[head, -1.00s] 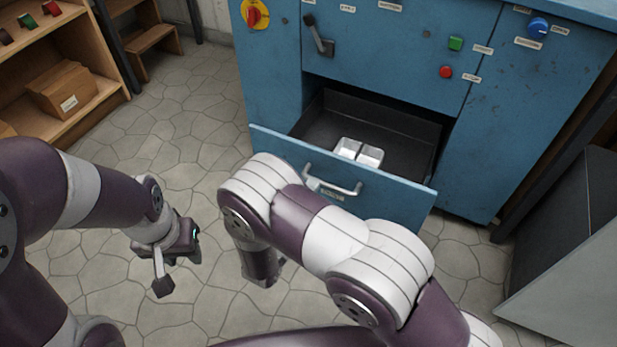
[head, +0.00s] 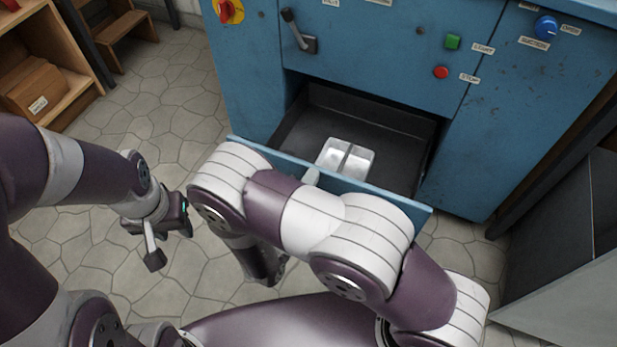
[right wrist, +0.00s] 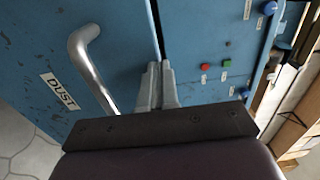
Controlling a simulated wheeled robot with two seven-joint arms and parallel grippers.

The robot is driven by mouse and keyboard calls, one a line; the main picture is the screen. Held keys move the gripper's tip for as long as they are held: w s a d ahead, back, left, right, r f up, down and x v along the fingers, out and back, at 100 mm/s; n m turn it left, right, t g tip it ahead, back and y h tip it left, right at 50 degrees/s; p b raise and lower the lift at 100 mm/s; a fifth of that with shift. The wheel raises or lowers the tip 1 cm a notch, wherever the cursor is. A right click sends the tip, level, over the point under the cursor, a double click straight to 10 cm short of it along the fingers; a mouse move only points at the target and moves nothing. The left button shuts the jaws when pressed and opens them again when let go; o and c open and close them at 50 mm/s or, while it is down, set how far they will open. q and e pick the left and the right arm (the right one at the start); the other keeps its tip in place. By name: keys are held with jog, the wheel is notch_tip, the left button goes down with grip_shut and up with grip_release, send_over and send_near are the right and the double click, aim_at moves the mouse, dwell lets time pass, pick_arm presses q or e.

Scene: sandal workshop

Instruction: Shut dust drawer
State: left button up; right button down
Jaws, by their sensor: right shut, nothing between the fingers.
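The dust drawer (head: 392,191) stands pulled out of the blue cabinet (head: 375,65) in the head view. In the head view my right arm hides most of the front and handle. My left gripper (head: 153,258) hangs over the floor left of the drawer, its jaws unclear.
A lever (head: 299,32), a green button (head: 453,41), a red button (head: 441,72) and a blue knob (head: 546,26) sit on the cabinet above the drawer. A wooden shelf (head: 68,98) stands at left. A grey panel (head: 560,285) stands at right. Floor between shelf and drawer is clear.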

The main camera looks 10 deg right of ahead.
jog(key=shift+w+d, duration=0.1)
jog(key=shift+w, duration=0.05)
jog(key=b+x, duration=0.1)
jog(key=x, duration=0.8)
jog(key=b+x, duration=0.1)
jog(key=x, duration=0.8)
jog(key=b+x, duration=0.1)
jog(key=x, duration=0.8)
jog(key=shift+w+d+r, duration=0.1)
jog(key=shift+d+r, duration=0.05)
jog(key=shift+r, duration=0.1)
